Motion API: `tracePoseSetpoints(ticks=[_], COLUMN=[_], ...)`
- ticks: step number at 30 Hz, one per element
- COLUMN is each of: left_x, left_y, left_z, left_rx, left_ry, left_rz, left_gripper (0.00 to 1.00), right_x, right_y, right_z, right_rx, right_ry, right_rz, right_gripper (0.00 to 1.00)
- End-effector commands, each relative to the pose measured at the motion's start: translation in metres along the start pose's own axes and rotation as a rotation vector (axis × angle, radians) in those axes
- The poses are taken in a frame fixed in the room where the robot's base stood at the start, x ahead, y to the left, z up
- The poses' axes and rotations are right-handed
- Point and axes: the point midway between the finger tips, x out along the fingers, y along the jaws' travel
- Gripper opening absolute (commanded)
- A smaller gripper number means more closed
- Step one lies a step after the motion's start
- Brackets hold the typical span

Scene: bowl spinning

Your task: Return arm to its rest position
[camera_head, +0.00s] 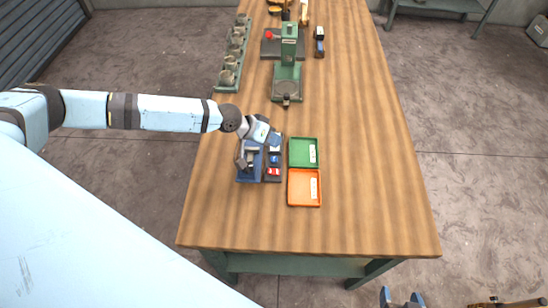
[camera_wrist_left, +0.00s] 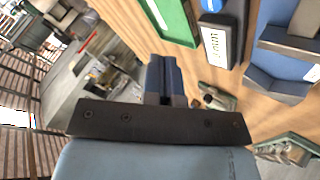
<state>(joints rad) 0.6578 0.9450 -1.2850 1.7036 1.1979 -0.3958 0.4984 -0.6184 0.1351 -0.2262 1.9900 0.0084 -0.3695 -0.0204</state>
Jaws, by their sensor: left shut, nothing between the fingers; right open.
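My left arm reaches in from the left over the wooden table (camera_head: 340,205). My left gripper (camera_head: 268,136) is above the table, by the far end of a blue fixture (camera_head: 248,172) with a grey part on it. In the left wrist view its two blue fingers (camera_wrist_left: 165,80) are together with nothing between them. My right gripper (camera_head: 401,300) shows only at the bottom edge of the head view, off the table's near right corner. Its two blue fingertips are apart and empty.
A dark panel (camera_head: 273,158) with blue and red parts stands beside the fixture. A green tray (camera_head: 296,157) and an orange tray (camera_head: 300,192) lie right of it. A green press (camera_head: 288,70) and a rack of metal cups (camera_head: 231,62) stand farther back. The table's right side is clear.

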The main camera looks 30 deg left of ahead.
Motion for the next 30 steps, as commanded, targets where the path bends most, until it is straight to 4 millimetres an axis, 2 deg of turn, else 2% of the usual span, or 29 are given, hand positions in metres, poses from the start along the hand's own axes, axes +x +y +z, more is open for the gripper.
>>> tracePoseSetpoints(ticks=[16, 20, 24, 30], left_x=[0.000, 0.019, 0.044, 0.064], left_y=[0.000, 0.028, 0.074, 0.132], left_z=[0.000, 0.018, 0.047, 0.082], left_rx=[0.000, 0.048, 0.133, 0.229], left_ry=[0.000, 0.008, 0.051, 0.167], left_rz=[0.000, 0.048, 0.119, 0.175], left_gripper=[0.00, 0.00, 0.00, 0.00], right_x=[0.000, 0.000, -0.001, -0.001], right_y=[0.002, 0.009, 0.008, 0.007], right_z=[0.000, 0.007, 0.009, 0.008], right_rx=[-0.007, -0.003, -0.002, 0.000], right_ry=[0.005, -0.002, -0.005, -0.004], right_rz=[0.005, 0.022, 0.021, 0.020], right_gripper=[0.68, 0.68, 0.68, 0.68])
